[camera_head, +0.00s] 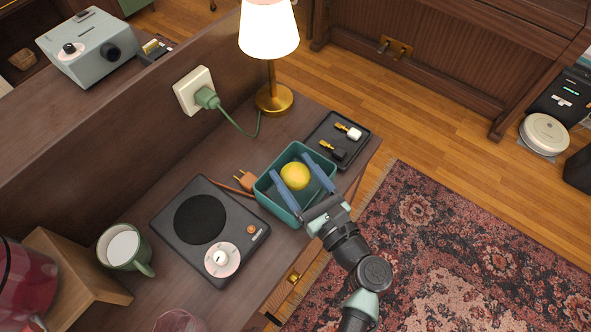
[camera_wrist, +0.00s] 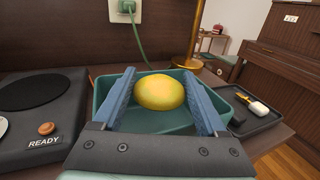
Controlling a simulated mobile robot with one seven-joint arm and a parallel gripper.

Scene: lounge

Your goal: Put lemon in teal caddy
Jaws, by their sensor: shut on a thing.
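The yellow lemon (camera_head: 295,176) is between the two blue fingers of my gripper (camera_head: 299,183), over the teal caddy (camera_head: 270,205). In the wrist view the lemon (camera_wrist: 160,92) sits between the fingertips, and the gripper (camera_wrist: 162,95) is shut on it. The caddy (camera_wrist: 103,92) is an open box whose walls show behind and around the fingers. I cannot tell whether the lemon touches the caddy's floor.
A hot plate (camera_head: 243,236) stands left of the caddy, and a black tray (camera_head: 352,158) with small plugs lies behind it to the right. A green cord (camera_head: 240,128) runs to a wall plug. A green mug (camera_head: 124,248) and a brass lamp (camera_head: 273,92) stand farther off.

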